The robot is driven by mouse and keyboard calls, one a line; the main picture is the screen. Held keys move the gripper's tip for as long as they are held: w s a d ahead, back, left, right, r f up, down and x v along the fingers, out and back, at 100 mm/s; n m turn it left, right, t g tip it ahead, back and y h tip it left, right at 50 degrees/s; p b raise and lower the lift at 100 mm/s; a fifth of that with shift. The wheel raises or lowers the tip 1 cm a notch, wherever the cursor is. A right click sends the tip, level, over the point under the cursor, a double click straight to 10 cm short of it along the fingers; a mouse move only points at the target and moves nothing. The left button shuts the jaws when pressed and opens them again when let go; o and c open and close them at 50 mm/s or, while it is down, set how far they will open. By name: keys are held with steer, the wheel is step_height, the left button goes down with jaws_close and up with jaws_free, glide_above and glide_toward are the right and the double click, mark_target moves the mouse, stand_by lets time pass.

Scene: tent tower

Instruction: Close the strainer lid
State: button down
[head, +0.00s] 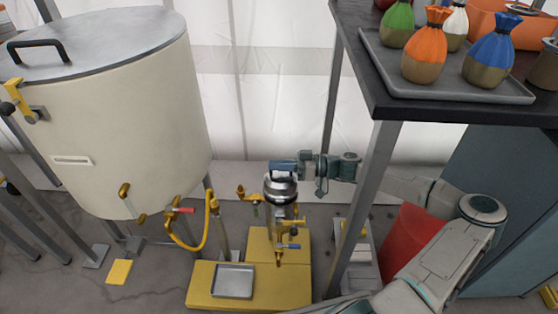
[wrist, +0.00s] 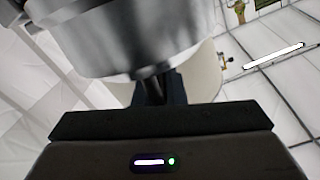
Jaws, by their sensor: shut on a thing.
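The strainer (head: 281,197) is a small metal vessel with yellow fittings, standing above a yellow base in the middle of the head view. Its shiny rounded metal lid (head: 280,186) is at the top, right below my gripper (head: 283,167). My gripper reaches in from the right and is shut on the lid, at a part hidden by the jaws. In the wrist view, a blurred shiny metal body (wrist: 140,35) fills the top, just beyond the dark jaws (wrist: 155,90). I cannot tell whether the lid sits flush on the rim.
A large cream tank (head: 110,125) with a grey lid stands at the left, with a yellow hose (head: 207,228) near the strainer. A metal tray (head: 233,281) lies on the yellow base (head: 205,293).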

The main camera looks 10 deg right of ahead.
steer(key=shift+s+a+f+n+b, duration=0.2)
steer(key=shift+s+f+n+b, duration=0.4)
steer(key=shift+s+n, duration=0.4)
steer(key=shift+f, duration=0.1)
steer(key=c, duration=1.5)
jaws_free()
steer(key=shift+d, duration=0.25)
steer(key=p+v, duration=0.3)
steer(key=v, duration=1)
steer(key=shift+d+p, duration=0.15)
steer(key=shift+p, duration=0.25)
